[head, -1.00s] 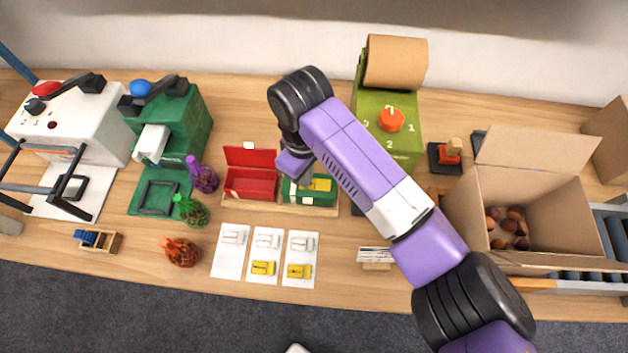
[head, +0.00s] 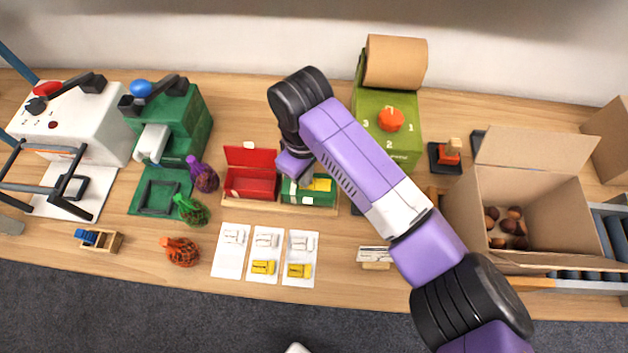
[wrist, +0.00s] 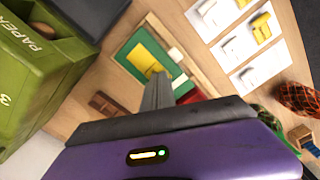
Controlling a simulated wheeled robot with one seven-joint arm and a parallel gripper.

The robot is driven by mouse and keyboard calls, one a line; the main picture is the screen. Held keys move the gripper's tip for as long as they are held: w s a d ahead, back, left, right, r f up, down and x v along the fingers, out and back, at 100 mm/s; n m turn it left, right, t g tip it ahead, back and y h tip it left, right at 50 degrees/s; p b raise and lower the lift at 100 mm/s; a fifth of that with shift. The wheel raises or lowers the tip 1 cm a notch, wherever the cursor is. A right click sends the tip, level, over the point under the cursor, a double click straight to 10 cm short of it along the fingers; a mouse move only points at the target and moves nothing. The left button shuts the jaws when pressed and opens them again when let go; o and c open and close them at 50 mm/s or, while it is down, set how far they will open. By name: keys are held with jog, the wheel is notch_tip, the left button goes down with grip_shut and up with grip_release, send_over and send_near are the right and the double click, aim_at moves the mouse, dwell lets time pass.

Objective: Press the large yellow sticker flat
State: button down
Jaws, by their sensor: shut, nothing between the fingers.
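The large yellow sticker (head: 320,184) is on the green box (head: 322,197), which stands in a wooden tray. In the wrist view the sticker (wrist: 141,58) shows on the green surface (wrist: 128,45), partly covered by my finger. My gripper (head: 303,180) is shut and empty, pointing down at the green box beside or over the sticker's left edge. In the wrist view its fingertips (wrist: 157,80) overlap the sticker's edge. I cannot tell whether they touch it, nor whether the sticker is fully flat.
An open red box (head: 250,185) stands left of the green box. White cards (head: 265,243) with white and yellow pieces lie in front. Netted bags (head: 181,252) lie to the left. A green paper dispenser (head: 390,135) stands behind right, and a cardboard box (head: 535,212) of chestnuts is farther right.

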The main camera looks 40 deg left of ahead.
notch_tip(320, 180, up, 7)
jog(key=p, duration=0.7)
dwell(0.4)
dwell(0.5)
